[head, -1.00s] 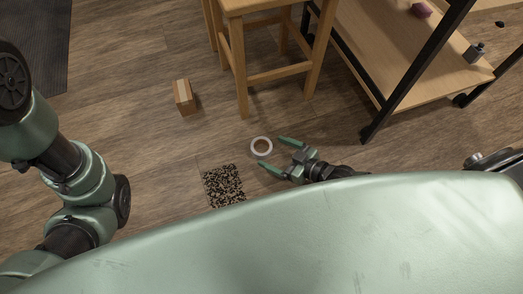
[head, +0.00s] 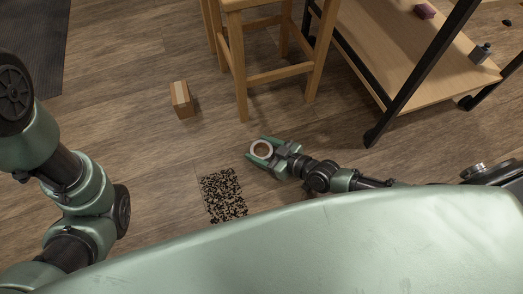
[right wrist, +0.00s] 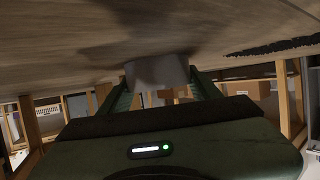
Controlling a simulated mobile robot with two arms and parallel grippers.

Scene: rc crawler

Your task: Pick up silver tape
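The silver tape (head: 261,149) is a small ring with a pale rim, over the wood floor below the stool in the head view. My right gripper (head: 260,149) has one finger on each side of the ring and looks shut on it. In the right wrist view the tape (right wrist: 158,72) is a grey band between the two green fingertips, which seem to touch its sides. I cannot tell whether the tape rests on the floor or is slightly raised. My left arm shows at the left, but its gripper is out of view.
A wooden stool (head: 239,70) stands just beyond the tape. A small cardboard box (head: 182,99) lies on the floor to the left. A speckled black mat (head: 223,195) is left of and below my right gripper. A shelf with black legs (head: 420,75) stands at the right.

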